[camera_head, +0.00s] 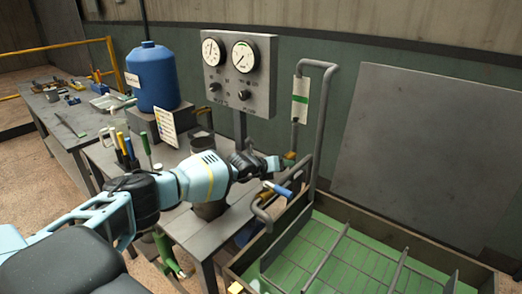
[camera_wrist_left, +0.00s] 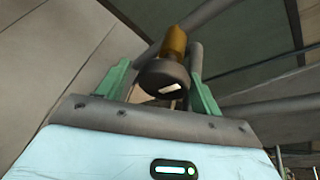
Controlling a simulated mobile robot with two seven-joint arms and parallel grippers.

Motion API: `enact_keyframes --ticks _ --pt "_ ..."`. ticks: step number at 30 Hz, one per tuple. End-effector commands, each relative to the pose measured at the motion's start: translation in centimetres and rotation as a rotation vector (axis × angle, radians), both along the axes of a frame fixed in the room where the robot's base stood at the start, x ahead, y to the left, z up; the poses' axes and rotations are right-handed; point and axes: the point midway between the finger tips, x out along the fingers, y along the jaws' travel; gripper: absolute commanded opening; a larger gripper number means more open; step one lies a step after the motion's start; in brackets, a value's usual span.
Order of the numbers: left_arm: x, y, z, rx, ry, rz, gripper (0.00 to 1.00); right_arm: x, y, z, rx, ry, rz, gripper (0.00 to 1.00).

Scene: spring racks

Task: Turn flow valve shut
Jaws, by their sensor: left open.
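My left gripper (camera_head: 280,163) reaches in from the left over the bench, in front of the upright grey pipe. In the left wrist view its two green fingers (camera_wrist_left: 160,75) stand apart. A dark round knob (camera_wrist_left: 163,78) with a white mark lies between them, with a brass fitting (camera_wrist_left: 173,44) behind it. I cannot tell whether the fingers touch the knob. In the head view the gripper mostly hides this knob; a brass piece (camera_head: 290,156) shows just beyond the fingertips. A blue lever handle (camera_head: 284,190) on a brass valve sits just below. My right gripper is not in view.
A gauge panel (camera_head: 258,97) with two dials stands behind my arm. A blue drum (camera_head: 152,78) stands at the back left, near several upright tools. The grey pipe (camera_head: 325,120) rises beside a green-floored tray (camera_head: 345,262) at the right.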

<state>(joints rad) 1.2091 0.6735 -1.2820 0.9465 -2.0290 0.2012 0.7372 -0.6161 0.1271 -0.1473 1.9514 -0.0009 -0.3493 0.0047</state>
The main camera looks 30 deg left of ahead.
Motion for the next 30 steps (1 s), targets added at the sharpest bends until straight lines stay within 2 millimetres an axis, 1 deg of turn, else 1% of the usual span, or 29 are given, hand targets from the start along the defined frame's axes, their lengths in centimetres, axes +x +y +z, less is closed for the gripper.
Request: enact_keyframes --ticks 1,20,26,30 --pt "0.1 -0.6 0.5 -0.020 -0.007 -0.007 0.70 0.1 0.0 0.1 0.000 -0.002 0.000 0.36" --pt "0.0 -0.2 0.1 -0.186 0.023 0.001 0.70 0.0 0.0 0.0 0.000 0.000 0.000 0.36" --pt "0.0 -0.2 -0.1 -0.284 0.039 0.000 0.70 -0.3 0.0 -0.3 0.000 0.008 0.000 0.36" --pt "0.0 -0.2 -0.5 -0.400 0.059 0.001 0.70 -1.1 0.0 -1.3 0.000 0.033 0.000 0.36"
